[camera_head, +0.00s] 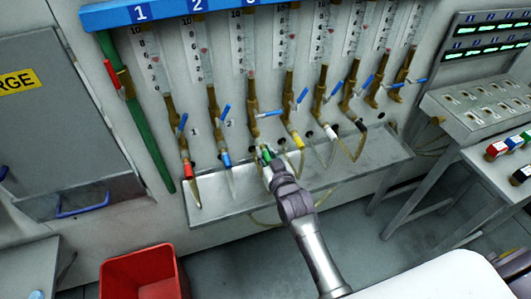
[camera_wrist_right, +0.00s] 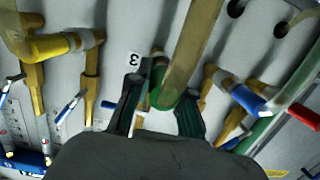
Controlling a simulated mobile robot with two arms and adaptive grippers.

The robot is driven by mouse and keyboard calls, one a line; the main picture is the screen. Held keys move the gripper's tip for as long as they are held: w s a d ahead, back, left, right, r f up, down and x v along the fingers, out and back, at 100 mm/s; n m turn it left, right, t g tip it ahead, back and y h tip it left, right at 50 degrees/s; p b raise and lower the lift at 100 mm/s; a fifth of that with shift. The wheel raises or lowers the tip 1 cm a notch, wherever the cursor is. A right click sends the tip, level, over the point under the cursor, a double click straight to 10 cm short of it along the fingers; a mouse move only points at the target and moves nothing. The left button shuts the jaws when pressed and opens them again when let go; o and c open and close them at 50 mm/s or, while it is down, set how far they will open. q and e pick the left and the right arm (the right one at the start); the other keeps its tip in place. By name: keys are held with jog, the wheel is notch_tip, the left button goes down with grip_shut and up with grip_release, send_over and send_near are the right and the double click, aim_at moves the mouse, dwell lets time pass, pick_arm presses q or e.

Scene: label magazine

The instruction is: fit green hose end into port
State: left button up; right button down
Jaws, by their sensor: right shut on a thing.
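The green hose end (camera_head: 266,155) is a green collar on a tan hose, below the third brass valve column (camera_head: 252,125) in the head view. My right gripper (camera_head: 268,163) is shut on it. In the right wrist view, which looks upside down, the green collar (camera_wrist_right: 161,98) sits between the two dark fingers (camera_wrist_right: 160,108), and its tan hose (camera_wrist_right: 190,55) runs up the picture. A label "3" (camera_wrist_right: 134,59) is on the wall beside it. The fingers and collar hide the port, so I cannot tell whether the end touches or is in it. My left gripper is not in view.
Neighbouring columns carry red (camera_head: 188,170), blue (camera_head: 225,160) and yellow (camera_head: 298,141) collars, close on both sides. Blue valve levers (camera_head: 303,96) stick out above. A metal ledge (camera_head: 250,202) runs below. A red bin (camera_head: 142,275) stands on the floor at left.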

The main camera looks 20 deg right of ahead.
jog(key=shift+r+p, duration=0.15)
jog(key=shift+p, duration=0.25)
dwell(0.5)
jog(key=shift+w+b, duration=0.4)
jog(key=shift+w, duration=0.75)
jog(key=c, duration=1)
grip_release()
jog(key=s, duration=0.4)
jog(key=s+r, duration=0.1)
jog(key=s, duration=0.6)
jog(key=shift+s+d+r, duration=0.2)
jog(key=shift+s+r, duration=0.1)
jog(key=shift+s, duration=0.1)
